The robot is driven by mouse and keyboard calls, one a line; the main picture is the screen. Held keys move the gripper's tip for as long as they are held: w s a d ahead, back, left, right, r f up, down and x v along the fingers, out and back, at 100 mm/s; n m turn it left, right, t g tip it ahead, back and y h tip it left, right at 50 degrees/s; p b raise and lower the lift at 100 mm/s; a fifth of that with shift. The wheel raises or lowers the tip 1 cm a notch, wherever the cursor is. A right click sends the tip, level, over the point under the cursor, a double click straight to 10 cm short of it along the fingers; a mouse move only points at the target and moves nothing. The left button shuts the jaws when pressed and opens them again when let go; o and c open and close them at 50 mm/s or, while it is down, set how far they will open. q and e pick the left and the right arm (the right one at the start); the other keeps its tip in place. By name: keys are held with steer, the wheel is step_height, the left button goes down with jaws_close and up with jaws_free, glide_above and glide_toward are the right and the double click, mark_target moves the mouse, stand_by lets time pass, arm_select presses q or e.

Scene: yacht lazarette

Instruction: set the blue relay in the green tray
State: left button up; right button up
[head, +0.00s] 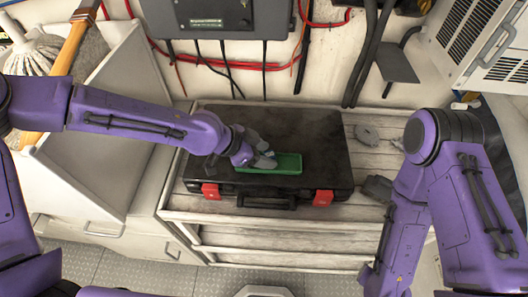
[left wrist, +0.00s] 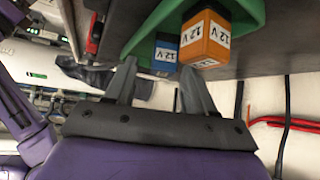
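The green tray (head: 284,164) lies on the black case near its front edge. It also shows along the top of the left wrist view (left wrist: 248,12). The blue relay (left wrist: 165,56), marked 12 V, stands at the tray, partly behind the orange relay (left wrist: 206,38). My left gripper (head: 264,154) is over the tray. In the left wrist view its fingers (left wrist: 159,68) are apart, with the blue relay showing between the tips and the orange one just right of them. I cannot tell whether the fingers touch the blue relay.
The black case (head: 318,140) with red latches rests on a slatted bench (head: 385,150). Grey items lie right of it (head: 367,133). Red and black cables hang on the wall behind. A white bin with a mop and wooden handle (head: 75,45) stands left.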

arm_select(q)
steer(key=shift+r, duration=0.1)
steer(key=b+v, duration=0.1)
steer(key=v, duration=1)
steer(key=shift+a+r, duration=0.25)
steer(key=shift+r, duration=0.05)
